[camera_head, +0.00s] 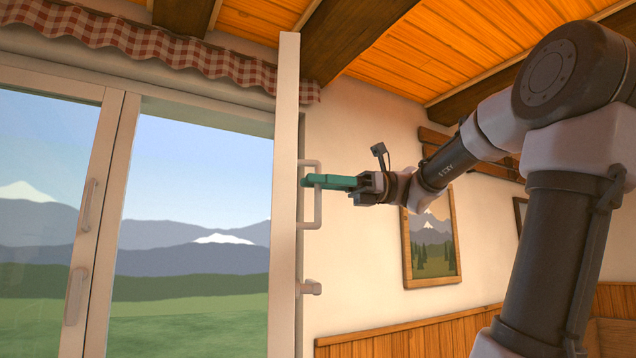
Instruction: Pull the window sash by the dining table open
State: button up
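The window sash (286,200) stands swung out from the wall and shows nearly edge-on as a tall cream panel. Its pale loop handle (317,215) is on the right side of the panel, upright. My gripper (318,181) comes in from the right, with its teal fingers level across the upper part of the handle's bar. The near finger hides the far one and part of the bar, so I cannot tell whether they are closed on it.
Left of the sash is the window frame (110,200) with two more pale handles, one above the other (90,205) (76,297). A small latch (311,288) sits below the loop handle. A checked valance (150,42) hangs above. A framed picture (432,243) hangs on the wall behind my arm.

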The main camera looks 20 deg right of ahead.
jog(key=d, duration=1)
jog(key=shift+s+d, duration=0.2)
jog(key=shift+d, duration=0.2)
jog(key=shift+s, duration=0.1)
